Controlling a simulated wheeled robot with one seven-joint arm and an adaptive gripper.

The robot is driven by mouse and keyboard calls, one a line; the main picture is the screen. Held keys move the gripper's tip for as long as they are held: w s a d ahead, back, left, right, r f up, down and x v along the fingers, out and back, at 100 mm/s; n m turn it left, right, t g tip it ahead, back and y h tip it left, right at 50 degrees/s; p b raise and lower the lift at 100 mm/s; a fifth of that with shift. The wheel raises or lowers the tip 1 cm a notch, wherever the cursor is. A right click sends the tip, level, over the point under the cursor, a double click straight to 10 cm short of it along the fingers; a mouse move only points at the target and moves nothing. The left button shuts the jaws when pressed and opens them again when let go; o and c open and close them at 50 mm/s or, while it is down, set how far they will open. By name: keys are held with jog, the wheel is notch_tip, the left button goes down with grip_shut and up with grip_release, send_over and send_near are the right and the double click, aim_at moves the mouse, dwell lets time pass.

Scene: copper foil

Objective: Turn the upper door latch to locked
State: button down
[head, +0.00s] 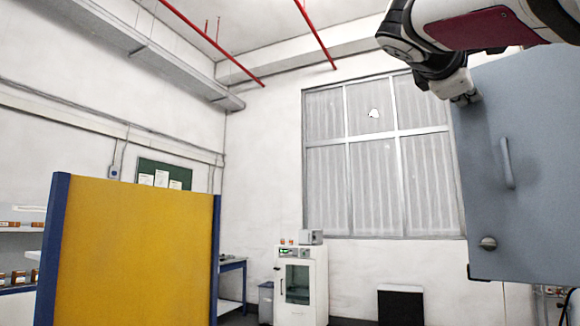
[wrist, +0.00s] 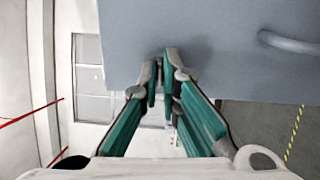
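The grey-blue door (head: 535,180) fills the right side of the head view and the top of the wrist view (wrist: 220,35). My gripper (head: 466,98) is at the door's upper left part, near its left edge. In the wrist view its fingertips (wrist: 163,62) point at the door face, close together with only a narrow gap. The upper latch is not visible; the fingers cover that spot, so I cannot tell whether they hold it. The lower latch (head: 488,243), a round metal knob, shows near the door's lower left corner.
A bar handle (head: 508,163) stands out from the door; it also shows in the wrist view (wrist: 290,43). A yellow panel with blue posts (head: 130,250) stands at left. A white cabinet (head: 300,290) stands by the far wall, below the window. The space left of the door looks clear.

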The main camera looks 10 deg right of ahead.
jog(key=shift+m, duration=0.6)
jog(key=c, duration=1.8)
grip_release()
jog(key=v, duration=1.2)
